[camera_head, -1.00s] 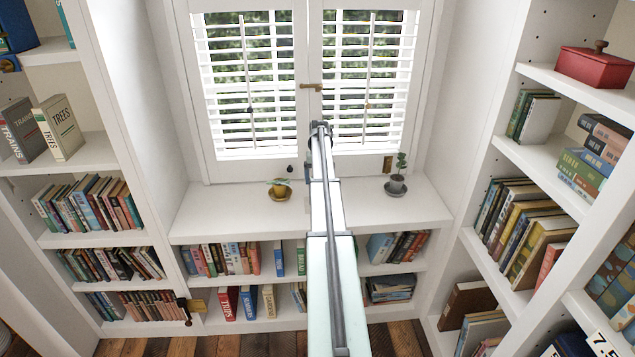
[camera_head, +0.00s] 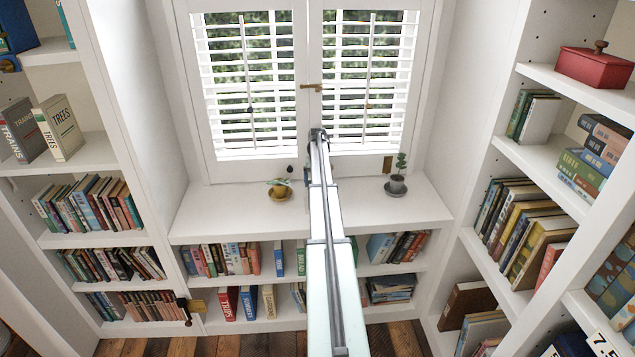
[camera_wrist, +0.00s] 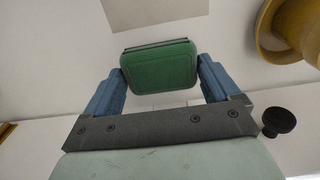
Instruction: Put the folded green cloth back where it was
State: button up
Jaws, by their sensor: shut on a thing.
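The folded green cloth (camera_wrist: 160,66) is a thick dark green block with rounded corners. In the wrist view it sits between the two blue fingers of my gripper (camera_wrist: 163,76), which are shut on it from both sides. A white surface shows behind it; I cannot tell whether the cloth touches it. In the head view my arm hides the cloth and most of the gripper; only a bit of blue finger (camera_head: 306,177) shows over the white window counter, just right of the yellow pot.
The yellow pot (camera_head: 280,190) with a small plant stands left of the gripper, and close at upper right in the wrist view (camera_wrist: 290,30). A grey potted plant (camera_head: 396,185) stands to the right. The white counter (camera_head: 235,212) is otherwise largely clear. Bookshelves flank both sides.

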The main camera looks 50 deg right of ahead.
jog(key=shift+w+d+f, duration=0.1)
jog(key=shift+w+f, duration=0.05)
jog(key=shift+f, duration=0.15)
jog(key=shift+f, duration=0.1)
jog(key=o, duration=0.8)
notch_tip(320, 180, up, 12)
jog(key=shift+r, duration=0.1)
dwell(0.6)
